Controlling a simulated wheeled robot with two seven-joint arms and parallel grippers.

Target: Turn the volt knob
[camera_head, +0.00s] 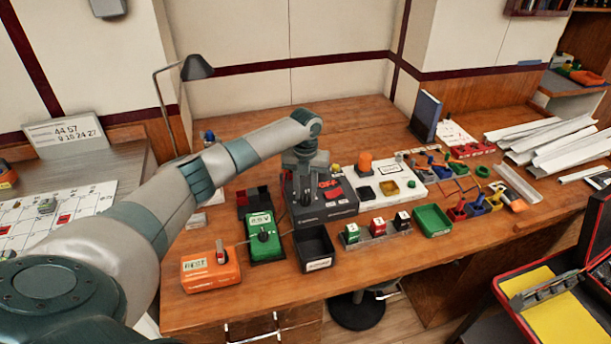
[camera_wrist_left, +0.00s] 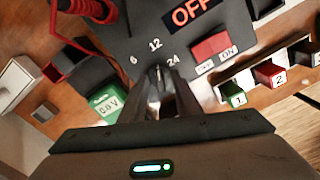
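The dark grey power unit (camera_head: 331,212) stands mid-table; in the left wrist view its panel (camera_wrist_left: 130,42) carries the marks 6, 12 and 24 and a display (camera_wrist_left: 193,12) reading OFF in orange-red. My left gripper (camera_head: 305,200) points down over the unit's left part. In the left wrist view its fingertips (camera_wrist_left: 158,72) are close together at the dial, below 12 and left of 24. I cannot tell whether they grip the knob. My right gripper is in no view.
A green meter (camera_head: 264,245) and an orange meter (camera_head: 210,272) stand left of the unit. A black tray (camera_head: 314,245) is in front. Numbered green, red and black blocks (camera_head: 377,228) sit to its right, beside a green tray (camera_head: 433,220). The table's front edge is mostly clear.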

